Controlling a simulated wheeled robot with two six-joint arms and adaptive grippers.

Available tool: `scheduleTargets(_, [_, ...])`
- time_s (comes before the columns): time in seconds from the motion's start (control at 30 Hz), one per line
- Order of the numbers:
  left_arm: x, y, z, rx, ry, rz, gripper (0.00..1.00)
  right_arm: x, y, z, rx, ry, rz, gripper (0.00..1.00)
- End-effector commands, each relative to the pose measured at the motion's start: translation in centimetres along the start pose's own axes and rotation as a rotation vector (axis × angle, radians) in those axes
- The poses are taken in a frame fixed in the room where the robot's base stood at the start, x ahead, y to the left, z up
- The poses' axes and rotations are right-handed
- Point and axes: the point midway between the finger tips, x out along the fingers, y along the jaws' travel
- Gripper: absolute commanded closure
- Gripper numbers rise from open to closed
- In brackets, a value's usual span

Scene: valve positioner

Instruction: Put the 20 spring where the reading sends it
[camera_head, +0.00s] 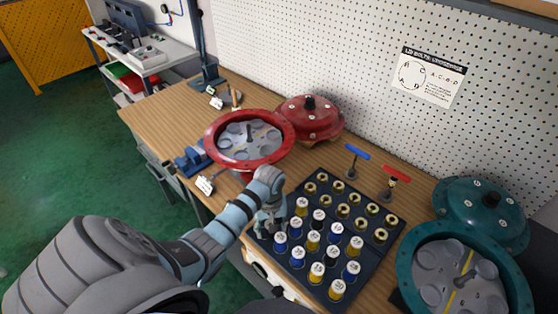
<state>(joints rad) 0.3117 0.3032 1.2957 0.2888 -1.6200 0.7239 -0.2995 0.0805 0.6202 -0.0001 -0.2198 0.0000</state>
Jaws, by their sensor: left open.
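A dark tray (267,243) on the wooden bench holds several upright springs in blue, yellow and dark colours with white numbered caps. My left gripper (268,228) is open at the tray's left edge, close beside the nearest springs, and hides part of that corner. An open red housing (291,137) with a grey round-pocketed inside stands behind it. An open teal housing (404,268) with similar pockets stands at the right. No gauge reading is legible. My right gripper is not in view.
A red lid (312,118) and a teal lid (482,212) lie behind their housings. Brass fittings (341,210) fill the tray's back rows. A bolt-sequence sign (432,77) hangs on the pegboard.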

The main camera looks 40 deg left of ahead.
Motion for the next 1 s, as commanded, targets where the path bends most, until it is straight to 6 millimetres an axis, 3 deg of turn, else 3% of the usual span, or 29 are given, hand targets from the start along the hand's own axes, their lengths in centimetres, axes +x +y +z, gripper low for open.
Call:
scheduleTargets(0.2, [0.33,-0.35,-0.05,-0.007,0.001,0.000,0.47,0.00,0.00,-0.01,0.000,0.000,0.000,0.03])
scheduleTargets(0.53, [0.30,-0.22,-0.04,-0.004,0.001,0.000,0.99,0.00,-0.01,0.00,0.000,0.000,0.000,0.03])
scheduleTargets(1.0, [0.08,-0.05,-0.04,-0.002,0.001,0.002,1.00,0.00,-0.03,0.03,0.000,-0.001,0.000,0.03])
